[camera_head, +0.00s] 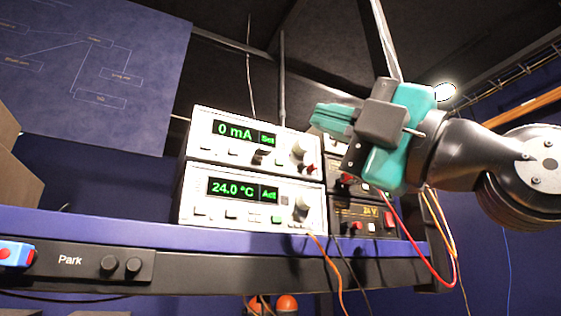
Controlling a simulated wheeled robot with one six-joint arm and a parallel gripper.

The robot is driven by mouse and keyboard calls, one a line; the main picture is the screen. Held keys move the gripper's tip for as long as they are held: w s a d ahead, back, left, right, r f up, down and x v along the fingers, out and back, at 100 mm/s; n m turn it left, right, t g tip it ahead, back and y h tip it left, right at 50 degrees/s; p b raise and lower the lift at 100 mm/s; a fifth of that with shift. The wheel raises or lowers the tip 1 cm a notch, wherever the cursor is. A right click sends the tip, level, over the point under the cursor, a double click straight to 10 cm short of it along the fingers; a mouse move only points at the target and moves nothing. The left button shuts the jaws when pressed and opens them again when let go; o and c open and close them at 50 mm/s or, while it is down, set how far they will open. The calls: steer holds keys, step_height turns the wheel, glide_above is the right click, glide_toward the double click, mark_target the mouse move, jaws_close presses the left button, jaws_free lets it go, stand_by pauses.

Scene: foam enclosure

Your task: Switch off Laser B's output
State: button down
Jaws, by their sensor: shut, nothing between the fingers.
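Two stacked white instruments stand on the blue shelf. The lower unit (190,213) reads "24.0 °C" and "Act" and has a similar knob and a green-lit button. No label naming Laser B is readable. My teal gripper (318,121) is shut and empty, pointing left, in front of and right of the upper unit's right end. It partly hides the black boxes behind it.
Black power boxes (350,222) with red switches stand right of the white units; one is marked "24 V". Orange, red and black cables hang off the shelf (120,230). A black panel (135,262) marked "Park" is at lower left. A blue diagram board (90,100) hangs at upper left.

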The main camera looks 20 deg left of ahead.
mark_target(280, 162)
steer(key=shift+w+a+p, duration=1.25)
steer(key=shift+w+a, duration=0.2)
steer(key=shift+a, duration=0.25)
steer(key=shift+w+a+p, duration=1.2)
steer(key=shift+w+a, duration=0.25)
steer(key=shift+a, duration=0.2)
